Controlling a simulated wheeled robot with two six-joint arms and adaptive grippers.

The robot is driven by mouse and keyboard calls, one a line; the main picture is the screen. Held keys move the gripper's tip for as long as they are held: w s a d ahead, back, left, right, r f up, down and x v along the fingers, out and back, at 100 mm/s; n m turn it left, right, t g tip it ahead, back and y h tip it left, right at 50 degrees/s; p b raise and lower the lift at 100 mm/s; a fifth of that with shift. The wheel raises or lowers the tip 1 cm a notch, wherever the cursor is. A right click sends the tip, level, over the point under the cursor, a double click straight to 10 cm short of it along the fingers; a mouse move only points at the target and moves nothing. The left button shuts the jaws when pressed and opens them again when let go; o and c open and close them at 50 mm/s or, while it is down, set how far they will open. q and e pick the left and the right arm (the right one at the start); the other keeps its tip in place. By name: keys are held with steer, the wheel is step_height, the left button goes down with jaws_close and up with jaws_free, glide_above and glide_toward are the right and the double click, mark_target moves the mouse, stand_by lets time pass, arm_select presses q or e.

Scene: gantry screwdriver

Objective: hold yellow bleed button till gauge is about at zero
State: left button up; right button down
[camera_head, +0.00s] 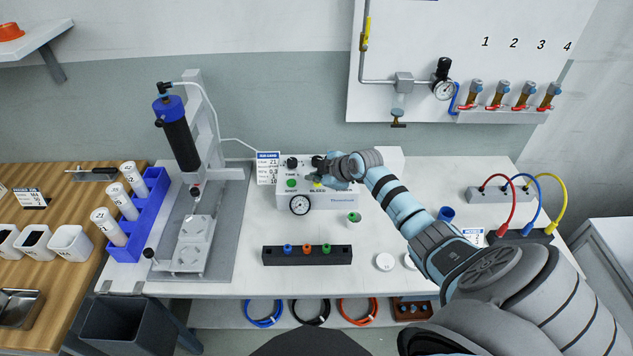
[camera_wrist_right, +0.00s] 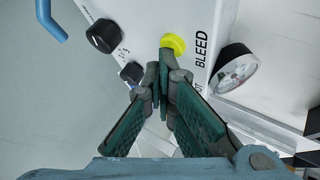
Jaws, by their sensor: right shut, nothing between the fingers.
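The dispenser control box (camera_head: 340,198) stands on the white bench, with black knobs, a green button and a round gauge on its front. The yellow bleed button (camera_wrist_right: 173,43) sits beside the word BLEED in the right wrist view; a sliver of it shows in the head view (camera_head: 318,184). The gauge (camera_head: 300,204) also shows in the right wrist view (camera_wrist_right: 234,68), but its needle is too small to read. My right gripper (camera_wrist_right: 165,62) is shut and empty, its fingertips right at the button's edge. I cannot tell whether they press it. My left gripper is out of view.
A blue-capped syringe (camera_head: 178,130) hangs on a stand left of the box. A black holder (camera_head: 307,255) with coloured tips lies in front. A wall panel (camera_head: 420,60) with a regulator and numbered valves rises behind. Coloured cables (camera_head: 527,205) stand at right.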

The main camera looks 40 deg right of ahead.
mark_target(315, 184)
stand_by(0.7)
steer(key=shift+r+p, duration=0.75)
steer(key=shift+r, duration=0.1)
step_height(315, 184, up, 5)
steer(key=p, duration=0.4)
steer(key=shift+w+f, duration=0.1)
